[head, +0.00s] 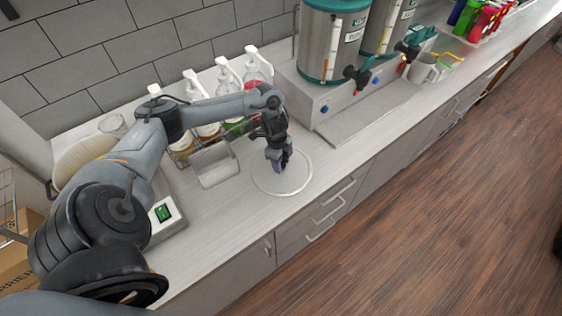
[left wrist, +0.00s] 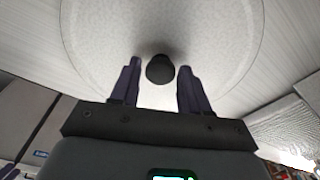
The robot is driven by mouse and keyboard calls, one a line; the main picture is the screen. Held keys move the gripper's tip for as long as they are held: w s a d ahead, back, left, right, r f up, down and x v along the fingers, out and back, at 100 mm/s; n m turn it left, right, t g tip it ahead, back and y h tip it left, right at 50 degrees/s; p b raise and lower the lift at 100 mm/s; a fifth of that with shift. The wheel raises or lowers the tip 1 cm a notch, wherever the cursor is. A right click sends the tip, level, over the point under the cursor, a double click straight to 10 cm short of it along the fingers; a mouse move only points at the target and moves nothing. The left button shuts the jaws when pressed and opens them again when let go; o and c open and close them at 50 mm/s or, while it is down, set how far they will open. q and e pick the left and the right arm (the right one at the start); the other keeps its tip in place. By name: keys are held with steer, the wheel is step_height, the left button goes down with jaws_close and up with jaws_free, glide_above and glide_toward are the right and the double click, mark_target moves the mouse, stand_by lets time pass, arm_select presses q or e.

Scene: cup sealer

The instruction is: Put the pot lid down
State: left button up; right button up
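The pot lid (head: 297,181) is a pale, see-through disc with a thin rim. It appears to lie flat on the white counter, near the front edge. In the left wrist view the lid (left wrist: 215,40) fills the upper middle, and its round black knob (left wrist: 160,69) shows between my fingers. My left gripper (head: 281,167) points down over the middle of the lid and hides the knob in the head view. In the left wrist view its fingers (left wrist: 159,86) are apart, with gaps on both sides of the knob. My right gripper is in neither view.
Two steel drink dispensers (head: 333,45) stand on a raised base at the back right. A grey mug (head: 424,70) stands farther right. Counter space right of the lid is clear.

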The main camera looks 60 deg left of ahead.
mark_target(282, 164)
arm_select(q)
steer(key=shift+o, duration=1.1)
steer(key=shift+r, duration=0.15)
steer(key=r, duration=0.4)
steer(key=shift+a, duration=0.2)
step_height(282, 164, up, 8)
steer(key=p, duration=0.2)
steer(key=shift+s+a+p, duration=0.3)
steer(key=shift+s+a, duration=0.05)
steer(key=shift+a, duration=0.05)
